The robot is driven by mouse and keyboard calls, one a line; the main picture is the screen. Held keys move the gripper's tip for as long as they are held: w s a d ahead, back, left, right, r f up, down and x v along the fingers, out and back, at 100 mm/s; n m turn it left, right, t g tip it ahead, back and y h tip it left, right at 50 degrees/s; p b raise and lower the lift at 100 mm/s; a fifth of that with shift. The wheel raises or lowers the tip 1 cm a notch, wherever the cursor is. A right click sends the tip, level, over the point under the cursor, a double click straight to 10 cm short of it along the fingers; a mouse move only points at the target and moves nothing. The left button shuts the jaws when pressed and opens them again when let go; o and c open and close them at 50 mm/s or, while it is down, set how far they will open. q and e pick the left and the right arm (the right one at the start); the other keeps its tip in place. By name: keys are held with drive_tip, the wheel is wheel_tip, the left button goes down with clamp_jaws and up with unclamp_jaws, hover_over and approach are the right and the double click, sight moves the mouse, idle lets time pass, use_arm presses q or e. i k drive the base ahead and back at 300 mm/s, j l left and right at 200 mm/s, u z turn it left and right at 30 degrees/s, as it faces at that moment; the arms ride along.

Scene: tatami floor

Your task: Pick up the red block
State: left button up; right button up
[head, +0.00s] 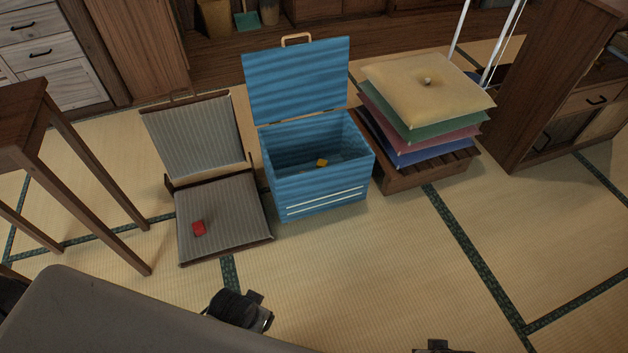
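The red block (199,228) lies on the grey cushioned seat of a low legless floor chair (222,207), left of centre in the head view. Nothing touches it besides the seat. A dark part of my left arm (240,309) shows at the bottom, below and apart from the chair; its fingertips cannot be made out. Only a small dark piece of my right arm (437,347) shows at the bottom edge, and its gripper is not visible.
A blue box (318,192) with its lid open stands right of the chair, with a small yellow-orange object (321,163) inside. Stacked cushions (425,92) sit on a wooden pallet (432,173). A wooden table (20,118) stands at left. Tatami is clear at front right.

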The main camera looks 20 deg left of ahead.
sight(199, 229)
drive_tip(key=u, duration=1.55)
